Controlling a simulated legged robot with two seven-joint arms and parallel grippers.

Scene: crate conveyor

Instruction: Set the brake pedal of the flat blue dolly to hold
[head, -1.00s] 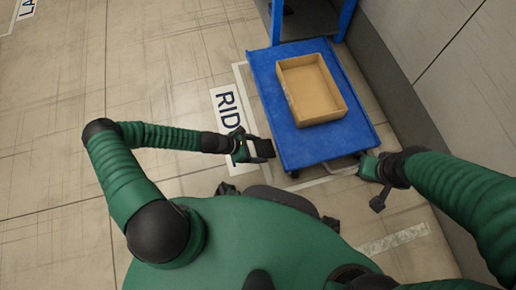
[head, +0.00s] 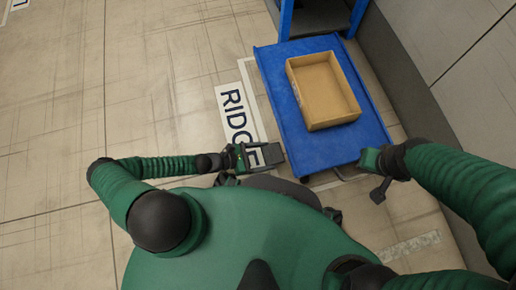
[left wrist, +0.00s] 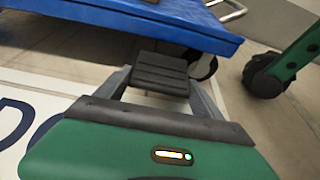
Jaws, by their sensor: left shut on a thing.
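The flat blue dolly (head: 290,115) stands right of centre in the head view. Its blue edge (left wrist: 130,22) and a caster (left wrist: 203,65) show in the left wrist view. A dark ribbed block, which looks like the brake pedal (left wrist: 160,72), sits low beside the dolly's near left corner. My left gripper (head: 270,154) is shut on it, one grey finger on each side. I cannot tell whether the pedal is up or down. My right gripper (head: 372,163) is at the dolly's near right corner, by a thin metal bar; its jaws are unclear.
An open cardboard box (head: 354,110) rests on the dolly. A blue-framed rack (head: 286,20) stands behind it, and a grey wall runs along the right. The floor further left is clear.

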